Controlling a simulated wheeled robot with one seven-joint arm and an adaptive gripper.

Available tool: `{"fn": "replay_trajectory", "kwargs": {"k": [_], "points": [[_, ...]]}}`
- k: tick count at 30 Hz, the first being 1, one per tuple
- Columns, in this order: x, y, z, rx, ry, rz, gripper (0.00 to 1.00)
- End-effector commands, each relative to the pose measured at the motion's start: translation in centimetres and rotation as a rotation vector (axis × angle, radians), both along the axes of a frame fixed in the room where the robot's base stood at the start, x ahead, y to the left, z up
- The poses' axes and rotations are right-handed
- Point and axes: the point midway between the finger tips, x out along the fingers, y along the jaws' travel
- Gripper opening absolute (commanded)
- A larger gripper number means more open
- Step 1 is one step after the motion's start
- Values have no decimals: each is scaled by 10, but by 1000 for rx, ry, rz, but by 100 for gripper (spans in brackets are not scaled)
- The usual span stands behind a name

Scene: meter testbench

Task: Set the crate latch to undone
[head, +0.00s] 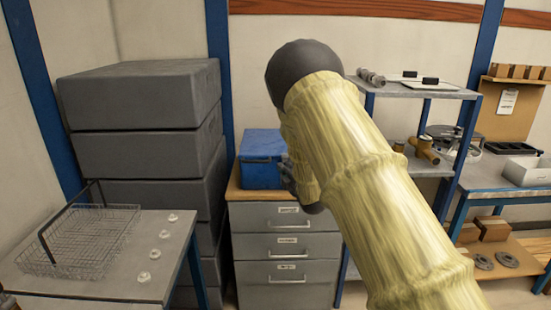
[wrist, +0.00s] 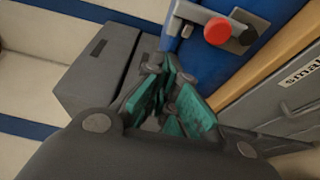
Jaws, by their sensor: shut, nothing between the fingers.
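The blue crate (head: 262,148) sits on top of the grey drawer cabinet in the head view, partly hidden by my arm. In the wrist view the blue crate (wrist: 262,12) fills the top right, and its latch (wrist: 195,16) is a grey metal plate with a red round knob (wrist: 217,31). I cannot tell the latch's setting. My gripper (wrist: 174,88), with teal finger pads, is shut and empty, close to the crate front and just below the latch in the picture. I see no clear contact. In the head view the gripper is mostly hidden behind my arm.
The drawer cabinet (head: 283,216) has a wooden top (head: 240,195). Stacked dark grey boxes (head: 140,96) stand left of it. A table with a wire basket (head: 85,240) is at the front left. Shelves with metal parts (head: 425,147) stand at the right.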

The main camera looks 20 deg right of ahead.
Motion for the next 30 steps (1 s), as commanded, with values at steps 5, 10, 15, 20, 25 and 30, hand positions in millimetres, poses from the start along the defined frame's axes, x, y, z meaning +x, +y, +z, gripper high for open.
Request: {"fn": "replay_trajectory", "kwargs": {"k": [5,10,15,20,25,30], "points": [[0,0,-1,2,2,0,0],[9,1,0,3,2,0,0],[31,1,1,4,1,0,0],[56,3,1,3,1,-1,0],[79,4,0,4,2,-1,0],[93,4,0,4,2,-1,0]]}}
